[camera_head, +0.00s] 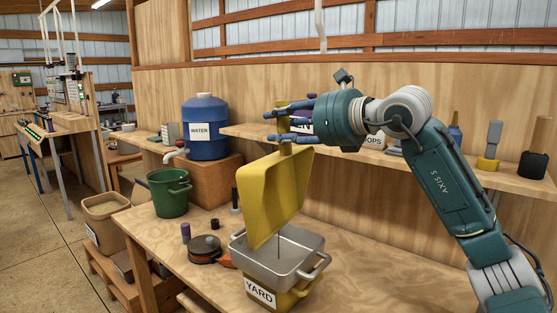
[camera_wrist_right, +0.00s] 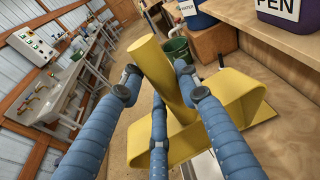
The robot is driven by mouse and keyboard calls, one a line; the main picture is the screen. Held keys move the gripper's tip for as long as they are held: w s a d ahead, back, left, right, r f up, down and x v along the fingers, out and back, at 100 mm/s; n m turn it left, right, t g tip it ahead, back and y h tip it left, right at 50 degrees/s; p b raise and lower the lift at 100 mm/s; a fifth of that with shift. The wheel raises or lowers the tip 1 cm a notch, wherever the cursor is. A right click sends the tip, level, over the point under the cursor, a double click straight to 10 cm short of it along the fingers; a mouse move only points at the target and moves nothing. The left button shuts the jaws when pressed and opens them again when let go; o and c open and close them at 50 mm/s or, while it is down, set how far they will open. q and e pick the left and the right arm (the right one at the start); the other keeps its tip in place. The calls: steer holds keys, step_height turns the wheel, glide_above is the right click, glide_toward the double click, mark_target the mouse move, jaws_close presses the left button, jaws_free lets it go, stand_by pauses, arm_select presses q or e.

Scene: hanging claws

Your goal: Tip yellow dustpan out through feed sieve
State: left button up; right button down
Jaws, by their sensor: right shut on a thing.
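My right gripper (camera_head: 285,121) is shut on the handle of the yellow dustpan (camera_head: 268,195). In the right wrist view, the blue fingers (camera_wrist_right: 160,95) sit around the thick yellow handle, and the dustpan (camera_wrist_right: 245,98) spreads out beyond them. The dustpan hangs steeply tilted, handle up, its lower edge down at the grey metal feed sieve (camera_head: 309,243). I cannot tell whether the edge touches the sieve. My left gripper is out of view.
A dark round pan (camera_head: 204,248), a purple-topped item (camera_head: 185,232) and a green bucket (camera_head: 169,192) stand left of the sieve. A blue WATER barrel (camera_head: 205,126) stands behind. The shelf (camera_head: 510,181) runs along the wall. The bench right of the sieve is clear.

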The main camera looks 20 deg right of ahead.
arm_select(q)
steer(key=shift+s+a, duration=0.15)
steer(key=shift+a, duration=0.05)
arm_select(e)
steer(key=shift+w+a+r+p, duration=0.1)
steer(key=shift+w+p, duration=0.05)
steer(key=shift+p, duration=0.15)
steer(key=w+p, duration=0.1)
steer(key=p, duration=0.1)
steer(key=a+g+p, duration=0.1)
steer(key=shift+w+a+f+p, duration=0.15)
steer(key=shift+w+f+p, duration=0.1)
steer(key=shift+w+p, duration=0.15)
arm_select(q)
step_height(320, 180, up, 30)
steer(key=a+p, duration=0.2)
steer(key=p, duration=2.3)
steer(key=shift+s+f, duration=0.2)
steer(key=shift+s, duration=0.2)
arm_select(e)
steer(key=w+a+f+g+h, duration=0.2)
steer(key=w+a+f+g, duration=0.1)
steer(key=w, duration=0.4)
steer(key=w+a+f+n+g+h, duration=0.1)
steer(key=w+a+f+g+h, duration=0.1)
steer(key=w+a, duration=0.4)
steer(key=shift+w+f+g, duration=0.55)
steer(key=shift+f+g, duration=0.25)
steer(key=shift+g, duration=0.1)
